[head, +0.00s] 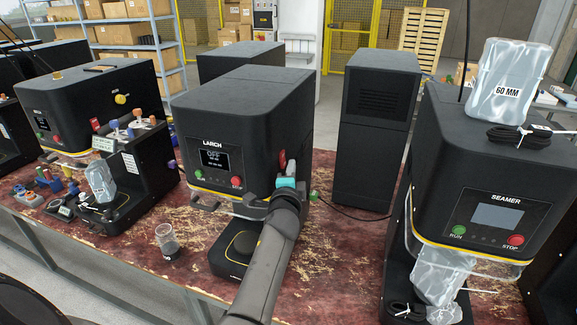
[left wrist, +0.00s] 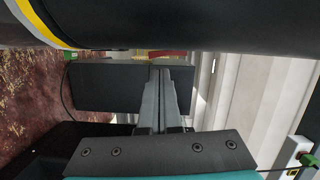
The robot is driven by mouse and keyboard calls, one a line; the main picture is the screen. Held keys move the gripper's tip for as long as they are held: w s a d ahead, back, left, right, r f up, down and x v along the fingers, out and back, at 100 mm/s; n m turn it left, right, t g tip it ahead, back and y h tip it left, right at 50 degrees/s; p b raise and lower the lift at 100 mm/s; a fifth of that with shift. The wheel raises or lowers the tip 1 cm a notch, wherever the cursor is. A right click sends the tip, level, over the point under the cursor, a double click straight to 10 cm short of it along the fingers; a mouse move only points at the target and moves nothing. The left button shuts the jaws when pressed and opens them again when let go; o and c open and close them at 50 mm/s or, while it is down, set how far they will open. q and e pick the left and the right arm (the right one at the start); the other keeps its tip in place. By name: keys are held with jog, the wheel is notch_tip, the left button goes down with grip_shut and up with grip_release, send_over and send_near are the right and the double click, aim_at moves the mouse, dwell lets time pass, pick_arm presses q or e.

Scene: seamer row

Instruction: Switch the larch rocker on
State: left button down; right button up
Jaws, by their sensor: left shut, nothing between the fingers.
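The larch machine (head: 245,120) is a black box labelled LARCH in the middle of the head view. Its small display (head: 214,158) reads OFF. A red rocker (head: 282,160) shows on its right side, partly hidden by my gripper. My left gripper (head: 291,168) is shut and empty, close beside the rocker at the machine's right side; I cannot tell whether it touches. In the left wrist view the closed fingers (left wrist: 161,80) point away beneath the dark machine body (left wrist: 200,22). The rocker is not clearly seen there. My right gripper is not in view.
The seamer (head: 480,200) stands at right with a bag marked 60 MM on top. A tall black cabinet (head: 374,125) stands behind. A dark-filled cup (head: 167,242) is left of the larch base. Another machine (head: 90,100) and coloured parts lie at left. A cable crosses the red table.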

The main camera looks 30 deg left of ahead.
pick_arm(q)
jog(key=shift+a+f, duration=0.1)
jog(key=shift+a, duration=0.25)
jog(key=shift+s, duration=0.1)
jog(key=shift+s+a+f+m+b, duration=0.15)
jog(key=shift+a+m+b, duration=0.25)
jog(key=shift+m+b, duration=0.2)
